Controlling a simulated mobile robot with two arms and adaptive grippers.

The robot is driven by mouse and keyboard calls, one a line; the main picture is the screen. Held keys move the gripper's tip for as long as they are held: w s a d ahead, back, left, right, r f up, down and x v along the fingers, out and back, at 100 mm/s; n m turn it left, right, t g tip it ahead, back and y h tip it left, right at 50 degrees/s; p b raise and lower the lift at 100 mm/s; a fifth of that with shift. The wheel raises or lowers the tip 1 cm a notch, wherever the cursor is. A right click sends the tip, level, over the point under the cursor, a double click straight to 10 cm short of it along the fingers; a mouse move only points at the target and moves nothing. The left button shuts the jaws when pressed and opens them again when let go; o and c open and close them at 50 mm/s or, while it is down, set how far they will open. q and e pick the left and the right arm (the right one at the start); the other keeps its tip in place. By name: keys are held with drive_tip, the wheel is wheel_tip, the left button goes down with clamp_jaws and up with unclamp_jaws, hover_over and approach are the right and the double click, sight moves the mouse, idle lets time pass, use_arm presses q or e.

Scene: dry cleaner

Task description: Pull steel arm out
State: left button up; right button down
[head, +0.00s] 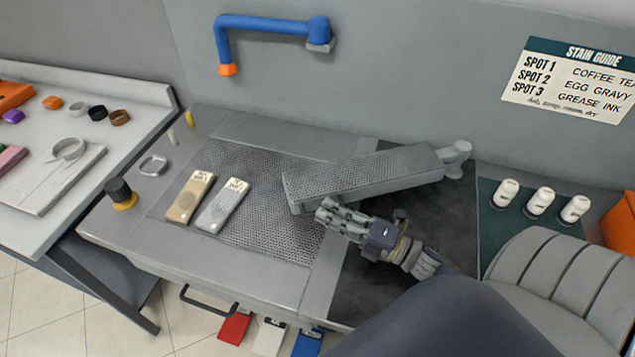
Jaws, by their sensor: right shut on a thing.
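The steel arm (365,176) is a long grey bar with a perforated top. It is hinged at a round post on its right end, near the back wall. Its free left end sits over the right edge of the perforated table plate (268,225). My right gripper (322,210) is at the near side of the arm's free end, with its fingers shut on it. The exact contact is partly hidden by the fingers. My left gripper is not in view.
A black knob (120,193) stands at the table's left. Three white bottles (540,201) stand at right. A blue pipe arm (265,26) hangs on the wall.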

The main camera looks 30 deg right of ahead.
drive_tip(key=shift+n+g+y, duration=0.6)
drive_tip(key=shift+y, duration=0.2)
drive_tip(key=s, duration=0.4)
drive_tip(key=shift+s, duration=0.3)
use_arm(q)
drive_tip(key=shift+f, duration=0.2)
use_arm(e)
drive_tip(key=shift+a+f, duration=0.1)
drive_tip(key=c, duration=2)
unclamp_jaws()
drive_tip(key=shift+s+f, duration=0.1)
drive_tip(key=o, duration=0.3)
drive_tip(key=shift+s, duration=0.1)
drive_tip(key=shift+s+r, duration=0.2)
drive_tip(key=shift+s, duration=0.05)
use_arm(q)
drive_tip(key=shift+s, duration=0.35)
use_arm(e)
drive_tip(key=shift+w, duration=0.1)
drive_tip(key=shift+w, duration=0.1)
